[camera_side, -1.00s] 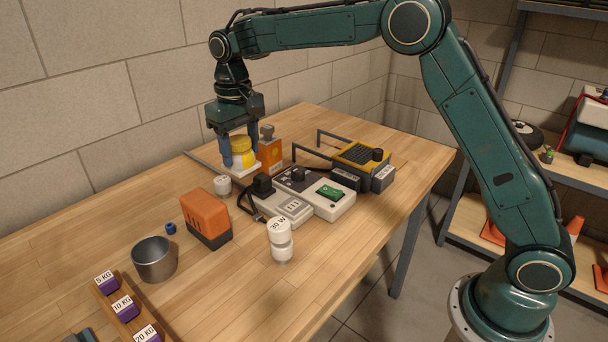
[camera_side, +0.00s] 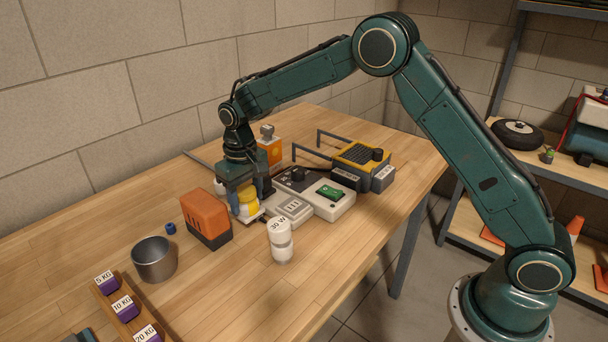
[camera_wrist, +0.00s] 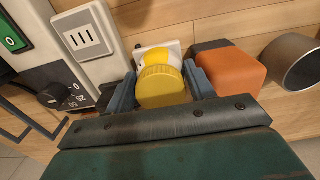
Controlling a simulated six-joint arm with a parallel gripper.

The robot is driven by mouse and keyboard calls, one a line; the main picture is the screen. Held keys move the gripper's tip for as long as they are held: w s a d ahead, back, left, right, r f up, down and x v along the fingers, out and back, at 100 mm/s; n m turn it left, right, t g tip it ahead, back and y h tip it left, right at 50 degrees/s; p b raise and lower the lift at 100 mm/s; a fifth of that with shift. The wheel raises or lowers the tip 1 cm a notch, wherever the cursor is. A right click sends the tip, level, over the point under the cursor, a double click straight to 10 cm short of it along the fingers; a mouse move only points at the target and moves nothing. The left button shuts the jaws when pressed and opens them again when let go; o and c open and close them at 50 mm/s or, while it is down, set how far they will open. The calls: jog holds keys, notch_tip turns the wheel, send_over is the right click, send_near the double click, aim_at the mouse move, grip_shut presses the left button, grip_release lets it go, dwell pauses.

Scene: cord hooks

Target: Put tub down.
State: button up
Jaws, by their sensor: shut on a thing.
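The tub is a small yellow-lidded container (camera_wrist: 162,86), held between the two blue-grey fingers of my gripper (camera_wrist: 161,84) in the wrist view. In the side view the yellow tub (camera_side: 247,202) shows between the fingers of my gripper (camera_side: 246,207), just left of the grey-white power unit (camera_side: 291,208) and right of the orange block. A white piece with a yellow round spot (camera_wrist: 160,54) shows just beyond the lid in the wrist view. I cannot tell whether the tub touches the table.
An orange and black block (camera_side: 206,217) stands close on the left. A white cylinder marked 30 W (camera_side: 280,240) stands in front. A metal cup (camera_side: 154,260) and a rack of purple weights (camera_side: 124,306) are further left.

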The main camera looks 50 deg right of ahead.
aim_at(246, 190)
jog(key=shift+f, duration=2.1)
jog(key=o, duration=0.7)
jog(key=shift+f, duration=0.15)
notch_tip(246, 190, up, 9)
jog(key=shift+r, duration=0.7)
